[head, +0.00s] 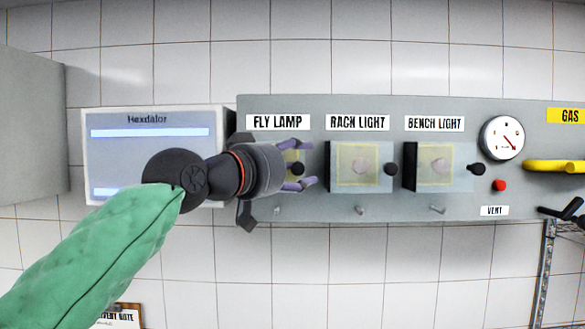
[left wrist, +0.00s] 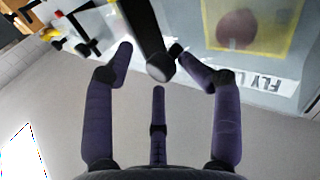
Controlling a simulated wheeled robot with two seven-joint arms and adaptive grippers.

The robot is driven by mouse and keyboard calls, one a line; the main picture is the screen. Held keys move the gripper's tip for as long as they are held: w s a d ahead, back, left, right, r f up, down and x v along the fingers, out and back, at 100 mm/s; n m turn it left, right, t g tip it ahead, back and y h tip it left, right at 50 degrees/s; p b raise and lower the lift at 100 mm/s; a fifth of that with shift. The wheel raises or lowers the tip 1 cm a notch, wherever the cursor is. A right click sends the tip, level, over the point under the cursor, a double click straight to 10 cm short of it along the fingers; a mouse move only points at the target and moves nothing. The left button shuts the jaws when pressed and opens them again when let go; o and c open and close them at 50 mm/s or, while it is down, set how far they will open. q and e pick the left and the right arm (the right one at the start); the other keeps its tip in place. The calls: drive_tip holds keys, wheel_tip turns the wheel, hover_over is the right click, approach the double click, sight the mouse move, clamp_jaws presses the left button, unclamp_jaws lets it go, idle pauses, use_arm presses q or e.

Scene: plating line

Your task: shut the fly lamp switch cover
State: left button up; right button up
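The fly lamp switch sits under the FLY LAMP label (head: 278,122) and is mostly hidden by my left gripper in the head view. In the left wrist view its yellow-edged plate (left wrist: 284,33) and dull red round button (left wrist: 236,29) show at the upper right. The cover's black knob (head: 297,169) is between my gripper's fingers, and it also shows in the left wrist view (left wrist: 160,66). My left gripper (head: 306,168) has its purple fingers spread around the knob; firm contact does not show. I cannot tell how far the cover stands from shut. My right gripper is out of view.
The rack light cover (head: 333,180) and bench light cover (head: 409,180), clear boxes with black knobs, stand out to the right. Beyond are a gauge (head: 502,138), a red button (head: 499,185) and a yellow gas handle (head: 555,166). A display (head: 150,150) is at left.

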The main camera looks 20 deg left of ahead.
use_arm(q)
drive_tip(key=shift+w+f, duration=0.45)
drive_tip(key=shift+f, duration=0.15)
drive_tip(key=shift+s+a, duration=0.1)
drive_tip(key=shift+s, duration=0.45)
drive_tip(key=v, duration=1.1)
drive_tip(key=shift+a+r, duration=0.2)
drive_tip(key=shift+r, duration=0.15)
drive_tip(key=shift+s, duration=0.1)
